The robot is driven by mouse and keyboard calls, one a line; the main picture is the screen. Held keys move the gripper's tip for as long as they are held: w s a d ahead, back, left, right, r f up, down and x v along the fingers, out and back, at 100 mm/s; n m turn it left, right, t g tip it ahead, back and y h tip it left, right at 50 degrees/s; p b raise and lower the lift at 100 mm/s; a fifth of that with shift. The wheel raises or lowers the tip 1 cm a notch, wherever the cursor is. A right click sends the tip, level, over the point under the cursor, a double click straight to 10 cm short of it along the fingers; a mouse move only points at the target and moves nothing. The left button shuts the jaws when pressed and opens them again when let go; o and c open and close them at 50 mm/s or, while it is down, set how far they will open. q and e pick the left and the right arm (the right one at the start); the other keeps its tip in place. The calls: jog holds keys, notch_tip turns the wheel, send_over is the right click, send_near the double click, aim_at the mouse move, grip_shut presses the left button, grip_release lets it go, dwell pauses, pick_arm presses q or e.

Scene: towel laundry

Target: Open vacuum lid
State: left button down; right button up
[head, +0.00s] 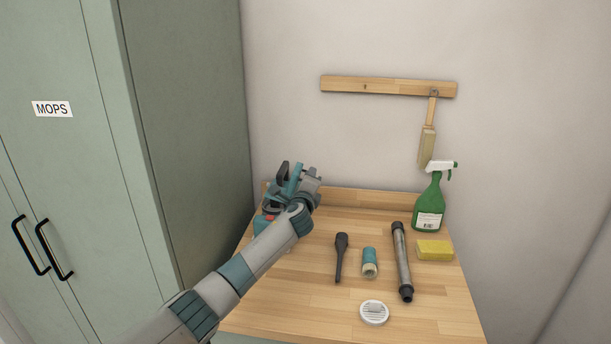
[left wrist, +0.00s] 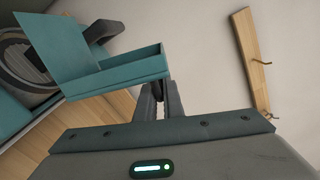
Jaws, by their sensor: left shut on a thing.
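The handheld vacuum (head: 262,222) lies at the back left of the wooden table, partly hidden behind my left arm. Its teal lid (head: 293,180) stands raised and tilted above the body. In the left wrist view the lid (left wrist: 115,78) is a teal panel with a raised edge, swung away from a round grey opening (left wrist: 22,68) in the vacuum. My left gripper (head: 304,182) is shut on the lid's edge; its dark fingers also show in the left wrist view (left wrist: 158,98). My right gripper is not in view.
On the table (head: 330,312) lie a dark nozzle (head: 340,258), a teal-and-cream cylinder (head: 370,262), a tube (head: 402,262), a round white vent piece (head: 374,313) and a yellow sponge (head: 434,250). A green spray bottle (head: 429,205) stands at back right. A cabinet (head: 185,130) borders the left.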

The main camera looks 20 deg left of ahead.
pick_arm(q)
jog(key=shift+w+d+f, duration=0.1)
jog(key=shift+d, duration=0.15)
dwell(0.3)
jog(key=c, duration=1.9)
grip_release()
jog(key=shift+f, duration=0.1)
jog(key=b+v, duration=0.3)
jog(key=v, duration=1.4)
jog(key=shift+s+b, duration=0.25)
jog(key=shift+b, duration=0.15)
